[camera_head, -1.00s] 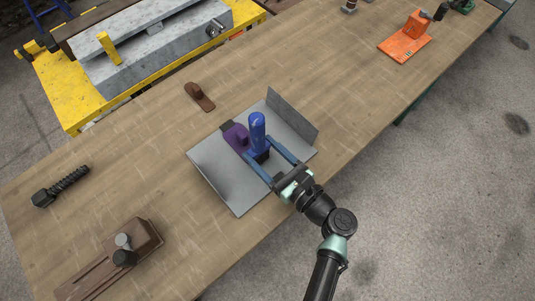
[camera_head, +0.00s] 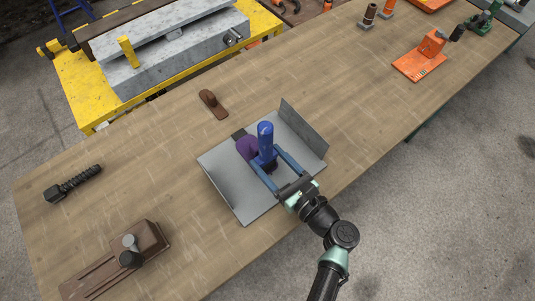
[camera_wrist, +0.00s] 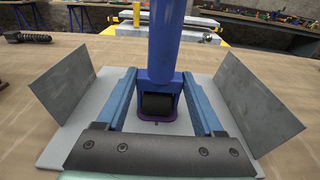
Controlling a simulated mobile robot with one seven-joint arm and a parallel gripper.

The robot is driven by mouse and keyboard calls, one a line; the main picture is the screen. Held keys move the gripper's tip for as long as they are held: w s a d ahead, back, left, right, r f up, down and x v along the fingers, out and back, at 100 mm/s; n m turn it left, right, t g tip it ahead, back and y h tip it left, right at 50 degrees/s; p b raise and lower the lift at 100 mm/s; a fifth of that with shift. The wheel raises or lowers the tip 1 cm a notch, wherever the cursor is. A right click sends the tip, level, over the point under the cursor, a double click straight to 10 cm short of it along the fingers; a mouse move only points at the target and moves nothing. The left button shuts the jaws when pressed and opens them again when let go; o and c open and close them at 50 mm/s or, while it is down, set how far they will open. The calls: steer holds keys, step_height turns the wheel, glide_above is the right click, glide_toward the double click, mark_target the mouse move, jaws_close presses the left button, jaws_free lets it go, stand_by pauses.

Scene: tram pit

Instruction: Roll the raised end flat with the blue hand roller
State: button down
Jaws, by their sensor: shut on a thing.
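The blue hand roller (camera_head: 265,135) stands upright on a grey plate (camera_head: 236,196). My gripper (camera_head: 265,156) is shut on its lower part, with one long blue-grey finger on each side. In the wrist view the roller's blue handle (camera_wrist: 164,40) rises between the fingers, above a black cylinder (camera_wrist: 157,103). A purple piece (camera_head: 247,147) lies on the plate beside and partly behind the roller. In the wrist view purple (camera_wrist: 155,116) shows around the cylinder's underside. I cannot tell how far any end is raised; the roller and fingers hide part of the purple piece.
Upright grey panels flank the plate, on the right (camera_wrist: 262,98) and left (camera_wrist: 66,84).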

steer(key=shift+v, duration=0.95)
steer(key=shift+s+d+f+p, duration=0.25)
steer(key=shift+s+d, duration=0.25)
steer(key=shift+s, duration=0.15)
steer(key=shift+s+d+f+p, duration=0.1)
steer(key=shift+s+d+p, duration=0.1)
steer(key=shift+s+d, duration=0.4)
steer(key=shift+a, duration=0.1)
step_height(320, 180, up, 7)
steer(key=p, duration=0.7)
